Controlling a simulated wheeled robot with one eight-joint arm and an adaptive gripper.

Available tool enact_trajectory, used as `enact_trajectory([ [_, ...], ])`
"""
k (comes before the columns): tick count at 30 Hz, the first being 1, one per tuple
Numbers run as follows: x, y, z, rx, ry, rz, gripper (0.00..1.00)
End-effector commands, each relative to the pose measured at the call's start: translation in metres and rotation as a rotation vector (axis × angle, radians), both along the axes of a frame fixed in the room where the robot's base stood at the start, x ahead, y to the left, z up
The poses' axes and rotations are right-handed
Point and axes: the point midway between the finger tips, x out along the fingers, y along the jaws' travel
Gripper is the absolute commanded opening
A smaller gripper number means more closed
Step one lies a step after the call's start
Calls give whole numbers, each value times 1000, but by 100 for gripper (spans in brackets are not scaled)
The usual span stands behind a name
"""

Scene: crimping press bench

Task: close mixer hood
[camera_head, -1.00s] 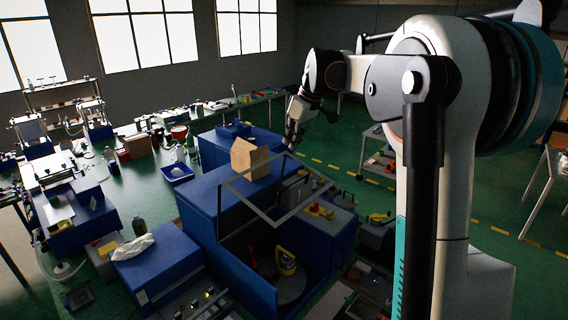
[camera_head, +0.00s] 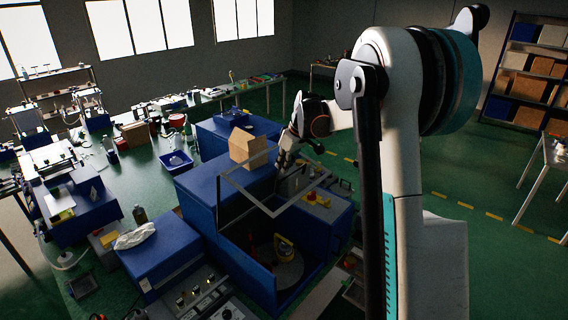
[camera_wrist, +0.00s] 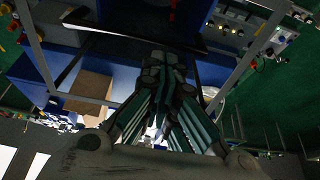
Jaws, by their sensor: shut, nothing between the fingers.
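The mixer (camera_head: 228,232) is a blue housing with an open cavity at the front centre of the head view. A round grey bowl (camera_head: 291,274) and a yellow part (camera_head: 283,248) show inside. Its hood (camera_head: 246,196) is a thin grey see-through frame, raised and tilted open above the cavity. My gripper (camera_head: 281,165) is shut and empty, pointing down at the hood's far side. In the wrist view my gripper (camera_wrist: 165,62) has its fingers together, with grey hood bars (camera_wrist: 243,66) on either side. Whether it touches the hood I cannot tell.
A cardboard box (camera_head: 247,147) stands on the blue top behind the hood. A control unit with a red and yellow button (camera_head: 316,198) is right of the mixer. A blue case with a white cloth (camera_head: 135,237) is at left. Green floor is open at right.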

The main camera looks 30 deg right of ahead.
Motion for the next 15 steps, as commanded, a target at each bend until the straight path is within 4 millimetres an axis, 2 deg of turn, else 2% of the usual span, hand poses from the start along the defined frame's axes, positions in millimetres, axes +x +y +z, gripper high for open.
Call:
enact_trajectory([
  [15, -3, -1, -5, 1, -4, 0, 0],
])
